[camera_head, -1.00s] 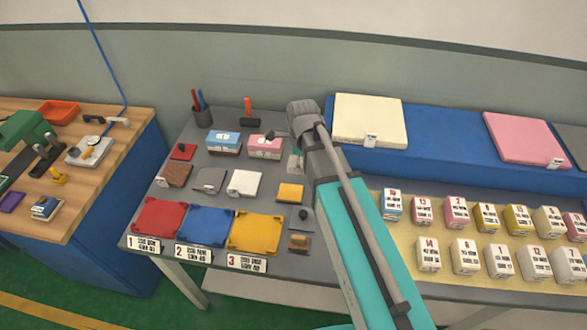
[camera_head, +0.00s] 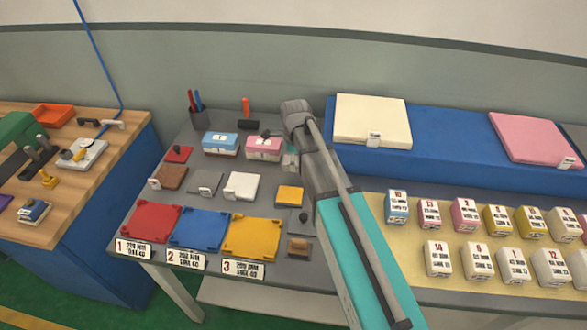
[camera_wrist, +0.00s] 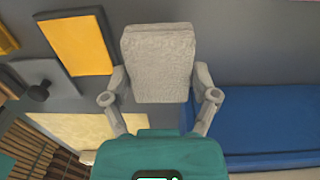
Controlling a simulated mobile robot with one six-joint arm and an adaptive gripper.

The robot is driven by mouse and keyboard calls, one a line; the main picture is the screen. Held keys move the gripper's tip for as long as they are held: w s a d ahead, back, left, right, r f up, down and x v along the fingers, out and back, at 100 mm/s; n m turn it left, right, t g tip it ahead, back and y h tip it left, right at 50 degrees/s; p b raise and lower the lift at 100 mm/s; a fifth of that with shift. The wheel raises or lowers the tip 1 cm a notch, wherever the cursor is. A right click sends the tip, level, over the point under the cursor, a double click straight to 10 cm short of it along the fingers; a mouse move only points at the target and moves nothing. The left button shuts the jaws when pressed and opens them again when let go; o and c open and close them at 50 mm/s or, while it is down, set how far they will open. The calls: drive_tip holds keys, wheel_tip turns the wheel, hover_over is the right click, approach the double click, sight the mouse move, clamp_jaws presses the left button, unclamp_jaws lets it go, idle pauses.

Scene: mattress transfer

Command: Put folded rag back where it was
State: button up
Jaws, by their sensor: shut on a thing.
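The folded rag (camera_wrist: 158,62) is a light grey, rough-textured block in the wrist view. My gripper (camera_wrist: 160,90) is shut on it, with one finger on each side. The rag appears above a grey table surface; whether it touches the surface cannot be told. To its left in the wrist view are a yellow pad (camera_wrist: 75,43) and a grey piece with a dark knob (camera_wrist: 45,88). In the head view my arm covers most of the gripper and the rag, beside the pink box (camera_head: 264,147) at the grey table's back.
Red (camera_head: 150,222), blue (camera_head: 200,229) and yellow (camera_head: 250,237) trays line the front of the grey table (camera_head: 135,195). A blue platform (camera_head: 440,155) bears a cream mattress (camera_head: 372,120) and a pink one (camera_head: 535,138). Several numbered boxes stand in front of it.

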drive_tip(key=shift+f, duration=0.1)
drive_tip(key=shift+w+f+b, duration=0.4)
drive_tip(key=shift+f+b, duration=0.05)
drive_tip(key=shift+b, duration=0.1)
drive_tip(key=shift+f+b, duration=1.45)
drive_tip(key=shift+f, duration=0.15)
drive_tip(key=o, duration=1.1)
wheel_tip(320, 180, up, 12)
drive_tip(key=p, duration=1.2)
drive_tip(key=shift+w, duration=0.1)
